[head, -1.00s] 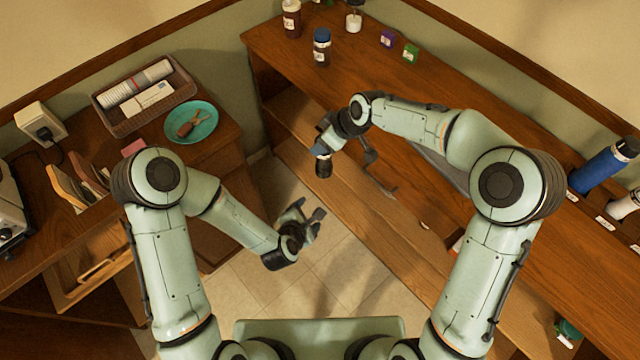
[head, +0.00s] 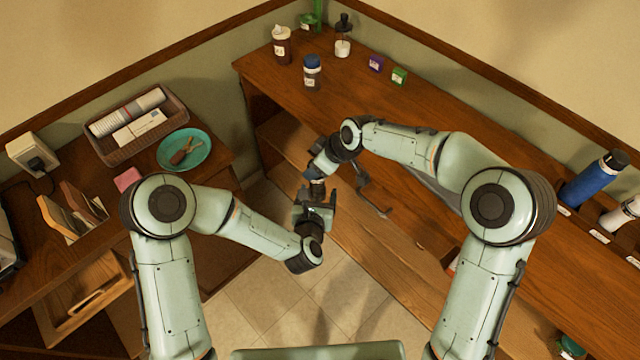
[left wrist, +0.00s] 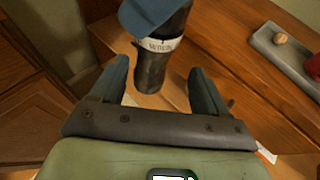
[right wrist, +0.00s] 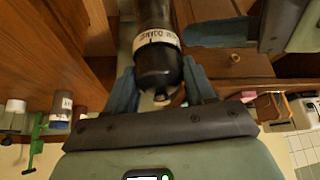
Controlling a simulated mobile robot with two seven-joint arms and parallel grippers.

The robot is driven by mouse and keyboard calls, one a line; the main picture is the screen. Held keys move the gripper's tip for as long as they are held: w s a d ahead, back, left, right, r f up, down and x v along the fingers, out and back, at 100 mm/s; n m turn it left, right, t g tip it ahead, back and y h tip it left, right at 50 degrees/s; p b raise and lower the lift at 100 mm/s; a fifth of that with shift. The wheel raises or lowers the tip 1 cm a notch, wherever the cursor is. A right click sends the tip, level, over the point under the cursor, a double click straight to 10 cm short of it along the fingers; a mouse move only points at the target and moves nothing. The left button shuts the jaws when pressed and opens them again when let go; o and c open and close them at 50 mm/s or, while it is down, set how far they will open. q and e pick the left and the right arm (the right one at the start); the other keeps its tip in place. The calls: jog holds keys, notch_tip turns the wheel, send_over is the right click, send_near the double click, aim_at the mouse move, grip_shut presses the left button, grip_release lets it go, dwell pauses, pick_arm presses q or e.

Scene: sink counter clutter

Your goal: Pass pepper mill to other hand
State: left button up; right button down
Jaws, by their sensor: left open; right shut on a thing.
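The pepper mill (head: 317,187) is dark with a white label band. My right gripper (head: 316,169) is shut on it and holds it in the air over the gap between the counters. In the right wrist view the mill (right wrist: 154,45) shows between the two blue fingers. My left gripper (head: 316,207) is open, close below the right one. In the left wrist view the mill's lower end (left wrist: 150,72) appears between the open left fingertips; whether they touch it I cannot tell. A blue finger of my right gripper (left wrist: 150,14) covers the mill's upper part there.
A blue-capped jar (head: 312,74), a brown bottle (head: 282,46) and small purple and green boxes stand on the back counter (head: 440,135). The left counter holds a basket (head: 108,148) and a teal plate (head: 203,157).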

aim_at(319, 187)
pick_arm(q)
jog(key=x, duration=0.6)
jog(key=shift+s, duration=0.1)
jog(key=shift+c, duration=0.2)
jog(key=shift+d, duration=0.1)
jog(key=c, duration=1)
jog(key=shift+c, duration=0.9)
pick_arm(e)
jog(key=shift+c, duration=1.6)
grip_release()
jog(key=shift+a, duration=0.1)
jog(key=shift+s, duration=0.1)
